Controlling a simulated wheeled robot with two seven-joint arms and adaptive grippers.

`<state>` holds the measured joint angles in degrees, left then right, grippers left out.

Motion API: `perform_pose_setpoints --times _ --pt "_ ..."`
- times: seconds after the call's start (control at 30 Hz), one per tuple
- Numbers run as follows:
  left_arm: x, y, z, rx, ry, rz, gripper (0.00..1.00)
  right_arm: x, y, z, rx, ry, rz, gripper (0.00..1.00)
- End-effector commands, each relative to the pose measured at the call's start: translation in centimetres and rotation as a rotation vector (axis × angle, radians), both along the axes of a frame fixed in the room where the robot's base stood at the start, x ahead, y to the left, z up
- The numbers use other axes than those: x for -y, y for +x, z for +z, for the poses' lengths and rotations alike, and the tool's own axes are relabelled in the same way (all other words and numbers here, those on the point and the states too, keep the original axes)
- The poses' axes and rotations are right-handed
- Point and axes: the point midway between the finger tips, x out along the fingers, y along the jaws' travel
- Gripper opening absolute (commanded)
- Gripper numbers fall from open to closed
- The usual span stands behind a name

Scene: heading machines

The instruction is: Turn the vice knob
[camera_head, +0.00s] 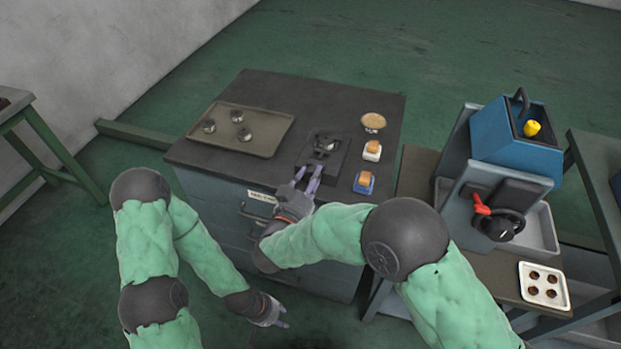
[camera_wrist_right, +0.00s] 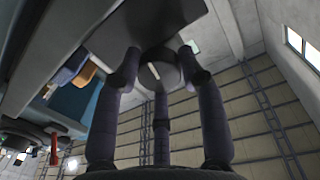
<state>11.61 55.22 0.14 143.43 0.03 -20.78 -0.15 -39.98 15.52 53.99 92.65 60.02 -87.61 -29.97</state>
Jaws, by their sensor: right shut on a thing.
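The dark vice (camera_head: 327,146) sits on top of the cabinet near its right front. My right gripper (camera_head: 307,181) is at the front of the vice, at the cabinet's front edge. In the right wrist view, the fingers of my right gripper (camera_wrist_right: 160,75) are closed around a round grey vice knob (camera_wrist_right: 155,73) with a pale mark on its face. The knob is mostly hidden by the gripper in the head view. My left gripper (camera_head: 282,316) hangs low in front of the cabinet, empty, its fingers apart.
A blue machine (camera_head: 490,150) with a red handle (camera_head: 482,204) stands at right, near a white tray (camera_head: 530,292).

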Motion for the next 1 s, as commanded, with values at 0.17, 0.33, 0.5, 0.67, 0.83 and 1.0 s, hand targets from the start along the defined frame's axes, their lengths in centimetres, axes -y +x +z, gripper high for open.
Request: perform_pose_setpoints --times 0.17,0.33,0.5,0.67,0.83,1.0 --pt "0.0 0.0 -0.6 0.0 0.0 0.0 0.4 0.0 0.0 -0.1 0.05 0.154 0.001 0.08" --pt "0.0 0.0 -1.2 0.0 0.0 0.0 0.4 0.0 0.0 -0.1 0.101 0.31 0.001 0.08" --pt "0.0 0.0 -2.0 0.0 0.0 0.0 0.4 0.0 0.0 -0.1 0.152 0.463 0.002 0.08" --pt "0.0 0.0 -2.9 0.0 0.0 0.0 0.4 0.1 0.0 -0.1 0.198 0.607 0.001 0.08" --pt "0.0 0.0 -4.0 0.0 0.0 0.0 0.4 0.1 0.0 -0.2 0.245 0.755 0.001 0.08" --pt "0.0 0.0 -5.0 0.0 0.0 0.0 0.4 0.1 0.0 -0.1 0.288 0.882 0.001 0.08"
